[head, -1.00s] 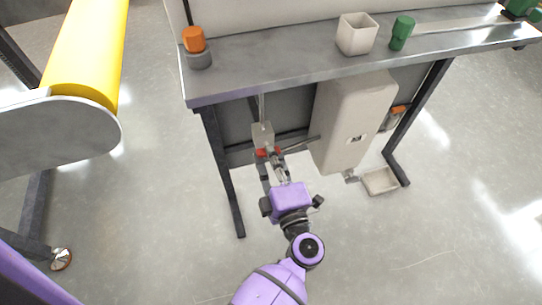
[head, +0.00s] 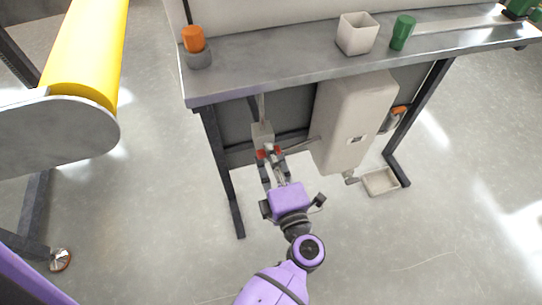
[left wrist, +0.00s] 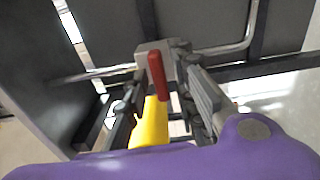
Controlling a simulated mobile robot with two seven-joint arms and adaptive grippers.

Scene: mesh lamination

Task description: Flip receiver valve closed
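The receiver valve is a pale grey block (head: 262,134) below the bench top, with a red lever; it also shows in the left wrist view (left wrist: 148,52). In that view the red lever (left wrist: 157,76) points towards the camera, between the fingers. My left gripper (head: 272,158) is at the valve, its fingers spread on either side of the lever (left wrist: 165,80). I cannot tell whether a finger touches it. Small red parts show by the fingertips in the head view. My right gripper is not in view.
The metal bench (head: 330,62) overhangs the valve. A beige tank (head: 350,125) stands to its right, with a small tray (head: 380,181) on the floor. Bench legs (head: 222,170) flank the space. A yellow roll (head: 85,50) is at left. Open floor lies in front.

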